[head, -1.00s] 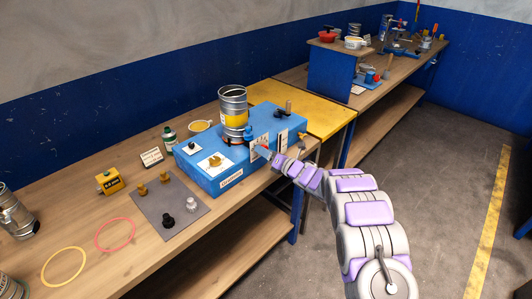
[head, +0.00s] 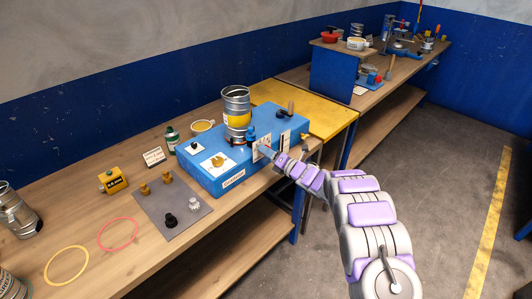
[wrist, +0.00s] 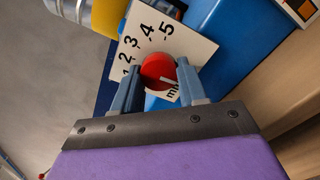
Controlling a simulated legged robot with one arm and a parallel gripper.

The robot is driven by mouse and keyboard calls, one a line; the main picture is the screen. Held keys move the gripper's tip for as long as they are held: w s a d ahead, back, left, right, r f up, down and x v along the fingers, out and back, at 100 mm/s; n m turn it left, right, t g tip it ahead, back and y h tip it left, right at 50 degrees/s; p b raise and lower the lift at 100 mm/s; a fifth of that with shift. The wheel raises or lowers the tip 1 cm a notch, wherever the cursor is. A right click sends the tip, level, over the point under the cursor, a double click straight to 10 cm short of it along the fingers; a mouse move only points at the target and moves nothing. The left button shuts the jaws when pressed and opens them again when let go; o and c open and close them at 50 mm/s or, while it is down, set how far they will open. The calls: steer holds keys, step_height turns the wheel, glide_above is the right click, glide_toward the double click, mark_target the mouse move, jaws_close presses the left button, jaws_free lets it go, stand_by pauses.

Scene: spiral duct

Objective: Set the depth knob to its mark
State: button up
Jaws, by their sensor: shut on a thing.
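The depth knob (wrist: 157,70) is round and red, with a white pointer line on its lower right part, in the wrist view. It sits on a white dial plate (wrist: 194,46) with the numbers 1 to 5 and part of "mm". My gripper (wrist: 160,68) has one finger on each side of the knob and is shut on it. The pointer line faces right, towards the right finger and away from the numbers. I cannot make out a separate target mark. In the head view my gripper (head: 265,152) is at the front of the blue machine (head: 212,178), and the knob is hidden.
A metal duct (head: 236,98) with a yellow band stands on the machine. A grey mat (head: 165,222) with several small knobs lies to the left. Red (head: 118,234) and yellow rings (head: 67,265) lie on the wooden bench. The floor at right is clear.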

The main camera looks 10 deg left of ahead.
steer(key=m+p, duration=0.3)
steer(key=m, duration=0.6)
steer(key=m+p, duration=0.4)
steer(key=m, duration=0.5)
steer(key=m+p, duration=0.4)
steer(key=m, duration=0.5)
steer(key=shift+d+f, duration=0.15)
steer(key=shift+d, duration=0.2)
steer(key=shift+m, duration=0.4)
steer(key=o, duration=1.1)
steer(key=shift+w, duration=0.15)
steer(key=shift+c, duration=0.2)
steer(key=v, duration=1.7)
steer(key=shift+s, duration=0.25)
